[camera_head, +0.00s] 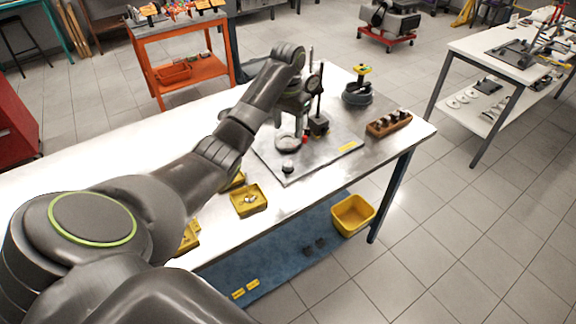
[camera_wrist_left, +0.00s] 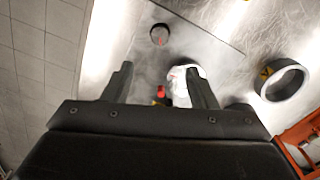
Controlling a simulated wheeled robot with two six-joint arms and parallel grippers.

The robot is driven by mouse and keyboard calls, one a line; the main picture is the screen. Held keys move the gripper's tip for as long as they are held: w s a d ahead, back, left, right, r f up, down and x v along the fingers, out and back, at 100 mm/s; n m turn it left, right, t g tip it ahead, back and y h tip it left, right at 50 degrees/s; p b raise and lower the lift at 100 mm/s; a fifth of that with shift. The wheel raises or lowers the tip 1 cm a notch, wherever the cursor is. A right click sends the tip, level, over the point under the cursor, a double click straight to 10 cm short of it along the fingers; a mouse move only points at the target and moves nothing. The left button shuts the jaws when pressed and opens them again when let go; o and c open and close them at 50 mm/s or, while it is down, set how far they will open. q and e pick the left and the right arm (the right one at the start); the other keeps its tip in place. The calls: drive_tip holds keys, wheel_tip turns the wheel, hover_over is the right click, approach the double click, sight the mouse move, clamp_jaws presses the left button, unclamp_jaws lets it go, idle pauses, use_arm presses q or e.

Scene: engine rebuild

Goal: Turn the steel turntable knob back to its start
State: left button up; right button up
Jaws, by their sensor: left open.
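A small round knob-like piece with a dark body and pale top (camera_head: 288,167) stands near the front of a steel plate (camera_head: 310,170) on the bench. A round pale disc (camera_head: 287,141) lies behind it, below my left wrist. My left gripper (camera_head: 291,122) is over the plate near the disc, its fingers hard to make out in the head view. In the left wrist view its two fingers (camera_wrist_left: 158,70) are spread apart with a red-tipped part (camera_wrist_left: 161,91) showing between them. A small round dark piece (camera_wrist_left: 159,34) lies beyond the fingertips. A white part is partly hidden by the right finger. My right gripper is out of view.
A post stand (camera_head: 318,100) rises beside my left gripper. A yellow tray (camera_head: 248,211) sits at the bench's front edge. The plate's front right is mostly clear.

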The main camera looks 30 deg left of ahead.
use_arm(q)
drive_tip(key=b, duration=0.6)
hover_over(288, 163)
wheel_tip(288, 163, down, 9)
drive_tip(key=shift+r, duration=0.1)
wheel_tip(288, 163, down, 4)
drive_tip(key=shift+r+p, duration=0.25)
drive_tip(key=shift+p, duration=0.25)
drive_tip(key=shift+f, duration=0.75)
drive_tip(key=shift+c, duration=0.2)
drive_tip(key=c, duration=0.9)
